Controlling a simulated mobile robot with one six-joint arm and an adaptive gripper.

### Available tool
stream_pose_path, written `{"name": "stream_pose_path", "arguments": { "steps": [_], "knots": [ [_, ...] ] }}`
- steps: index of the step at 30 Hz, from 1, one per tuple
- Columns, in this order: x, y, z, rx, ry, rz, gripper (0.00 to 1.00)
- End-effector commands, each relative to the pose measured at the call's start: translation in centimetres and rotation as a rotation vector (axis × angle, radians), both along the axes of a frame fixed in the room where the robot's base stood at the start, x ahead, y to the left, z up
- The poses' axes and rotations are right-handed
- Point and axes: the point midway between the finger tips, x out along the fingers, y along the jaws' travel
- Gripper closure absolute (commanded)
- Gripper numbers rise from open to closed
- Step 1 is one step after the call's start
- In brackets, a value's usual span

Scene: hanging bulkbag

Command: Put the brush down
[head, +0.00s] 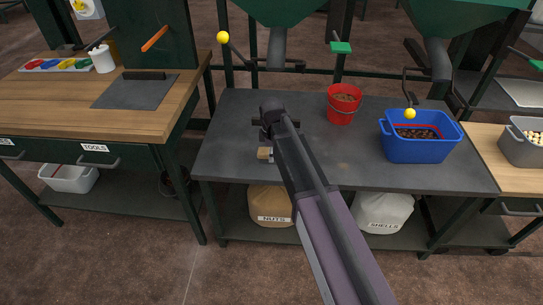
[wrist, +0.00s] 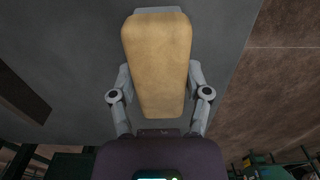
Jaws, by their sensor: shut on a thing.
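My gripper (head: 268,128) is over the left part of the dark grey tabletop (head: 235,130). In the wrist view my gripper (wrist: 158,80) has its two fingers against the sides of a tan, wood-coloured block, which I take to be the brush (wrist: 157,45). A small tan end of the brush (head: 264,153) shows in the head view, just below my gripper and near the table's front left edge. Bristles are not visible. I cannot tell whether the brush touches the tabletop.
A red bucket (head: 341,105) and a blue tub (head: 420,150) stand right of my arm. A wooden bench (head: 60,115) with a dark mat (head: 135,92) is at left, across a gap. Green hoppers hang above the back. The tabletop between my gripper and the bucket is clear.

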Motion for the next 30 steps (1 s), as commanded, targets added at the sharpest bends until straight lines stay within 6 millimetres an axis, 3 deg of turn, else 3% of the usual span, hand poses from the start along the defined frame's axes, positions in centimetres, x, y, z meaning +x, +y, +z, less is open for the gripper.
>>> {"name": "stream_pose_path", "arguments": {
  "steps": [14, 15, 18, 30],
  "knots": [
    [0.0, 0.0, -0.44, 0.0, 0.0, 0.0, 0.76],
    [0.0, 0.0, -0.3, 0.0, 0.0, 0.0, 0.26],
    [0.0, 0.0, -0.28, 0.0, 0.0, 0.0, 0.04],
    [0.0, 0.0, -0.26, 0.0, 0.0, 0.0, 0.04]
  ]
}}
